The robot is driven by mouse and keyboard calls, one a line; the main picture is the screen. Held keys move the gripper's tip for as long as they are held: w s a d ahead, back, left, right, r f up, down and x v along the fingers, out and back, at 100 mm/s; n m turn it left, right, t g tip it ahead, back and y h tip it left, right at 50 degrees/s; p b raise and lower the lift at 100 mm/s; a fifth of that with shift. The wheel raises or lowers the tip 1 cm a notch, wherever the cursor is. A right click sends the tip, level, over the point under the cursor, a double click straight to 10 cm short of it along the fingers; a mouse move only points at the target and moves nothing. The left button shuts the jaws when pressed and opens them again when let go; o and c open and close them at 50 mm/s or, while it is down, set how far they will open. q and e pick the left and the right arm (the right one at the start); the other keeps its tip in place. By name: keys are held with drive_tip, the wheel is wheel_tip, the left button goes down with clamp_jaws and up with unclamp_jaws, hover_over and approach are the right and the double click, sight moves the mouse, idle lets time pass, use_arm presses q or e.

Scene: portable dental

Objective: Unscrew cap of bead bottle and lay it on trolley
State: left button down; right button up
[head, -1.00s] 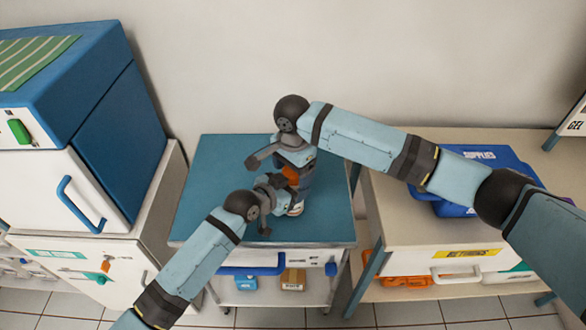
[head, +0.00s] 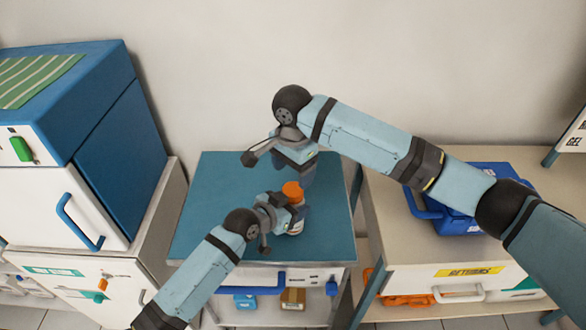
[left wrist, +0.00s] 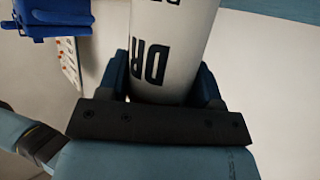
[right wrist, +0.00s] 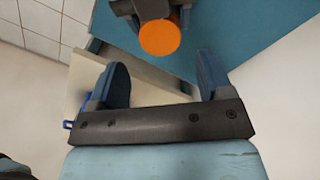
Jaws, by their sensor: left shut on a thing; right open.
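My left gripper (head: 285,212) is shut on the bottle's body. In the left wrist view the white bottle (left wrist: 170,50) with dark lettering sits between the fingers. My right gripper (head: 298,175) is open and empty, behind and above the cap in the head view. In the right wrist view the orange cap (right wrist: 160,37) lies beyond the open fingers (right wrist: 165,85), apart from them.
A blue supplies box (head: 465,200) stands on the beige bench (head: 400,235) at right. A white and blue cabinet (head: 85,160) stands at left. The trolley top's left side is clear. A wall is close behind.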

sight(293, 189)
drive_tip(key=shift+f, duration=3.15)
drive_tip(key=c, duration=0.9)
drive_tip(key=o, duration=1)
drive_tip(key=shift+r, duration=0.1)
drive_tip(key=shift+r, duration=2.2)
use_arm(q)
drive_tip(key=shift+c, duration=1)
unclamp_jaws()
